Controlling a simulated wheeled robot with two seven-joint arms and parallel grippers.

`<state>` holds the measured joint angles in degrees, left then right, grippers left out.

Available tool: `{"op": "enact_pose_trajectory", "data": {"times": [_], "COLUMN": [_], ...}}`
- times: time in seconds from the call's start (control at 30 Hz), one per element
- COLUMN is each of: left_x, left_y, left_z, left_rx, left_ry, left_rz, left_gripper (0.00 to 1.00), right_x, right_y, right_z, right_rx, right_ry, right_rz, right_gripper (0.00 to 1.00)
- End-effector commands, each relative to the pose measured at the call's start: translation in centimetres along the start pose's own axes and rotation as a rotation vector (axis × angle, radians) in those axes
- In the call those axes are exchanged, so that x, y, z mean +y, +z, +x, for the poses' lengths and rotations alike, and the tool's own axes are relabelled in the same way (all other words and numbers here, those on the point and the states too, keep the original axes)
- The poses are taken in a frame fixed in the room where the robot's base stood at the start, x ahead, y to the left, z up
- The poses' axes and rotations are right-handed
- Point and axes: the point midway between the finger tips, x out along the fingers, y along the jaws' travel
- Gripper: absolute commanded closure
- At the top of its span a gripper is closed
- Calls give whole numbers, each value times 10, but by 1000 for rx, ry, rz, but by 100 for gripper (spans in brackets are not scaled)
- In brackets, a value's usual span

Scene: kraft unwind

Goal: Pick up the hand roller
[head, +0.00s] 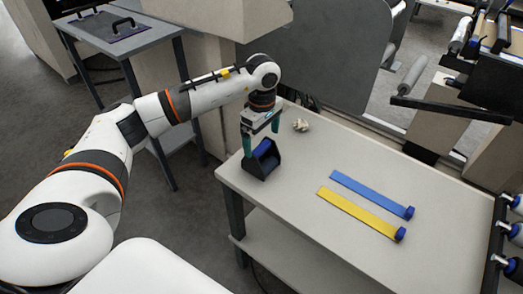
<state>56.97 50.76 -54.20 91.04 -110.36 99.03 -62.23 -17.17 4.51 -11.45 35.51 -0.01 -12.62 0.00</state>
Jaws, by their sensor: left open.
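On the left end of the pale table (330,231) is a black item with a blue cylinder (264,158). It may be the hand roller, but I cannot tell for sure from this view. My left gripper (261,136) points down right above it. Its two teal fingers are apart, one on the left side of the black item and one near its top right. I cannot tell whether they touch it. My right gripper is out of view.
A blue strip (370,194) and a yellow strip (357,212), each with a blue end, lie mid-table. A small crumpled pale thing (300,125) lies near the back edge. Several blue-and-white rollers (515,233) hang on a rack at right. The front middle of the table is clear.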

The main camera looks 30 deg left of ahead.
Motion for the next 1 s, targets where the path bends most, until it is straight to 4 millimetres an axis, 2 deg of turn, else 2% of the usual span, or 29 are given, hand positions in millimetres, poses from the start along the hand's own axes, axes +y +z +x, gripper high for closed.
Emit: {"op": "enact_pose_trajectory", "data": {"times": [0.27,0.53,0.83,1.0], "left_x": [2,4,4,4], "left_y": [0,0,0,0], "left_z": [23,61,68,67], "left_rx": [2,3,3,3], "left_ry": [3,2,-1,-1], "left_rz": [1,0,1,1], "left_gripper": [0,0,0,26], "right_x": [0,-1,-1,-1], "right_y": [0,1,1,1], "right_z": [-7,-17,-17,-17], "right_rx": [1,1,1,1], "right_ry": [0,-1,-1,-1], "right_rz": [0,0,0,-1], "right_gripper": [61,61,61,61]}}
